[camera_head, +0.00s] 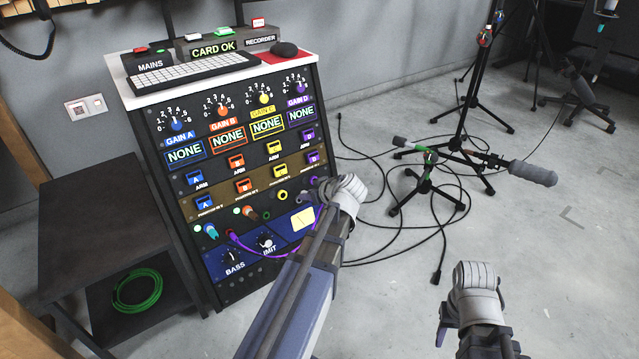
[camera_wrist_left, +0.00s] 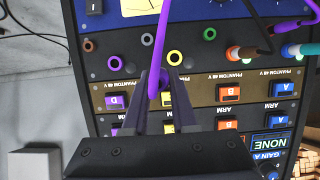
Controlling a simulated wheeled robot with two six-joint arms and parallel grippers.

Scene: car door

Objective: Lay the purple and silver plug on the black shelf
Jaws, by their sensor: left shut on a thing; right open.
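My left gripper (camera_head: 318,186) is at the right side of the sloped panel, near the purple D column. In the left wrist view its fingers (camera_wrist_left: 161,82) are shut on the purple plug (camera_wrist_left: 158,52), whose purple cable runs up out of that view. I cannot make out its silver part. In the head view the plug is hidden behind my gripper, and a purple cable (camera_head: 262,254) hangs across the lower panel. The black shelf (camera_head: 80,200) is the dark unit left of the panel, its top bare. My right gripper (camera_head: 446,318) is open and empty over the floor at lower right.
The panel (camera_head: 245,190) carries knobs, switches and sockets, including a yellow-ringed one (camera_wrist_left: 174,58) and a purple-ringed one (camera_wrist_left: 115,63). A blue-grey plug (camera_head: 210,230) sits in the panel. A green cable coil (camera_head: 137,289) lies on the lower level. Stands (camera_head: 428,185) and black cables occupy the floor at right.

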